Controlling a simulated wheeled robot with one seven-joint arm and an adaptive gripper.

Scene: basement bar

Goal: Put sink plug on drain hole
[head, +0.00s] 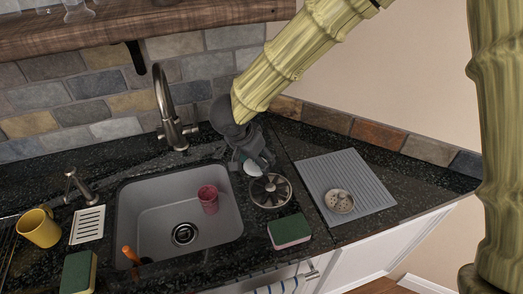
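The grey sink (150,215) is set in the dark counter, with the round drain hole (184,234) uncovered in its floor. My gripper (259,172) points down over the counter at the sink's right edge. A small pale thing (252,168) shows at its fingers, partly hidden. A round, dark, spoked metal piece (270,191) is just below the fingertips. I cannot tell whether they touch it or whether the gripper is shut. A round, beige piece with holes (340,201) lies on the grey ridged mat (372,186). I cannot tell which piece is the sink plug.
A pink cup (208,200) stands in the sink near its right side. An orange-handled tool (131,255) is at the front left. The faucet (168,110) rises behind. A green sponge (289,231), another sponge (78,272) and a yellow mug (39,228) flank the sink.

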